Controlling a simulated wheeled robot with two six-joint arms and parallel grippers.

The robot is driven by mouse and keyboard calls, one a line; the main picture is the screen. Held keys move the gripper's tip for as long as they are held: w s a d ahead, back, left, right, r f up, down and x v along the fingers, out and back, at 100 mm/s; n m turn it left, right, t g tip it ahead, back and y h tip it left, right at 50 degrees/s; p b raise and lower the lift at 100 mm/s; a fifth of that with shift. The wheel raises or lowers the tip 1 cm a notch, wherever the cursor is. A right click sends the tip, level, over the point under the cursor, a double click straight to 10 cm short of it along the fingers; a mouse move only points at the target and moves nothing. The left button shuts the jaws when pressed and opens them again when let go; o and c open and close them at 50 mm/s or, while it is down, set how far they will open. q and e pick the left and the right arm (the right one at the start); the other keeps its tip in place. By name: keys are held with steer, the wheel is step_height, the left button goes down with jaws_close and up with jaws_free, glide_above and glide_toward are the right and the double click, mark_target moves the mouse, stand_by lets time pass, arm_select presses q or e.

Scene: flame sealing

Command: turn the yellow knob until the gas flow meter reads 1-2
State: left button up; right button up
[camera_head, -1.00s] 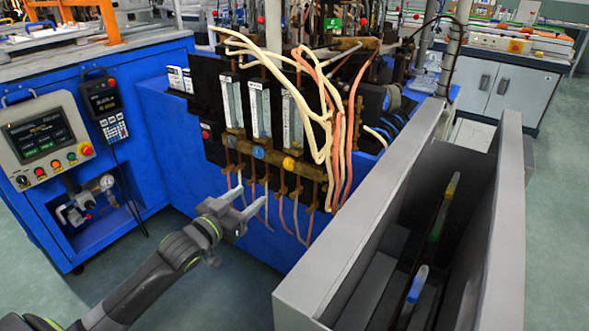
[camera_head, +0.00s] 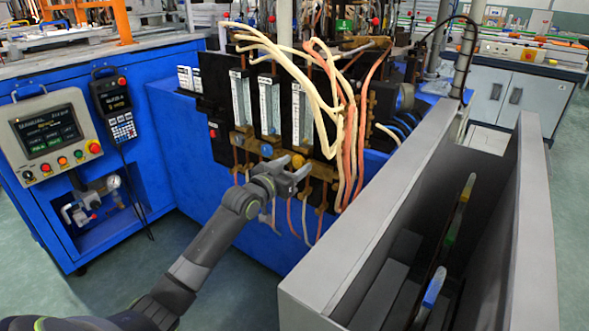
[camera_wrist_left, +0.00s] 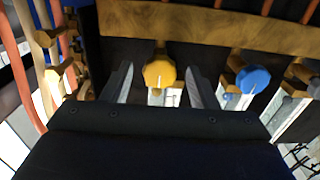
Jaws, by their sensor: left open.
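The yellow knob (camera_head: 297,161) sits below the rightmost of the three flow meter tubes (camera_head: 302,115) on the black panel. In the left wrist view the yellow knob (camera_wrist_left: 159,73) lies between my two open fingers, with a gap on each side. My left gripper (camera_head: 297,168) is open at the knob; it also shows in the left wrist view (camera_wrist_left: 160,85). The blue knob (camera_wrist_left: 252,79) is just outside the fingers, to the right in that view. The meter's reading is too small to make out. My right gripper is not in view.
Cream and orange hoses (camera_head: 340,120) hang close to the right of the knob. A grey open-topped trough (camera_head: 375,220) stands to the right. A blue cabinet with a control panel (camera_head: 48,137) stands at the left.

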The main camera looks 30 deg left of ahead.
arm_select(q)
steer(key=shift+w, duration=0.3)
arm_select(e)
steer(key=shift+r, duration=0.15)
arm_select(q)
steer(key=shift+c, duration=0.4)
steer(key=c, duration=0.9)
steer(key=shift+p, duration=0.35)
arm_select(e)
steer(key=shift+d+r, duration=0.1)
